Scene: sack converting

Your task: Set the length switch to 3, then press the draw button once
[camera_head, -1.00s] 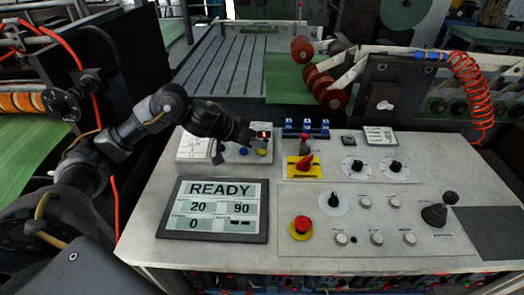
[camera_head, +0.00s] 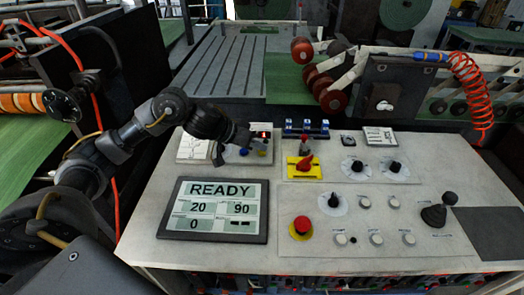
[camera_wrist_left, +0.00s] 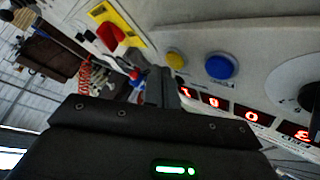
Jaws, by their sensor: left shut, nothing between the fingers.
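My left gripper (camera_head: 246,142) is shut and empty, over a small panel at the back left of the console. On this panel, a blue button (camera_head: 243,152) and a yellow button (camera_head: 262,153) sit just in front of the fingertips. A pale dial with a dark pointer (camera_head: 218,157), partly under my arm, is left of them. The left wrist view shows the blue button (camera_wrist_left: 220,66), the yellow button (camera_wrist_left: 175,60), a red digit display (camera_wrist_left: 240,112) and part of the dial (camera_wrist_left: 306,97). Labels are too small to tell which control is length or draw. My right gripper is out of view.
A screen (camera_head: 212,209) reads READY, 20, 90 and 0. A red switch on a yellow plate (camera_head: 303,167), rotary knobs (camera_head: 357,166), a red stop button (camera_head: 301,228) and a joystick (camera_head: 436,213) stand on the console. Free console surface lies around the screen.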

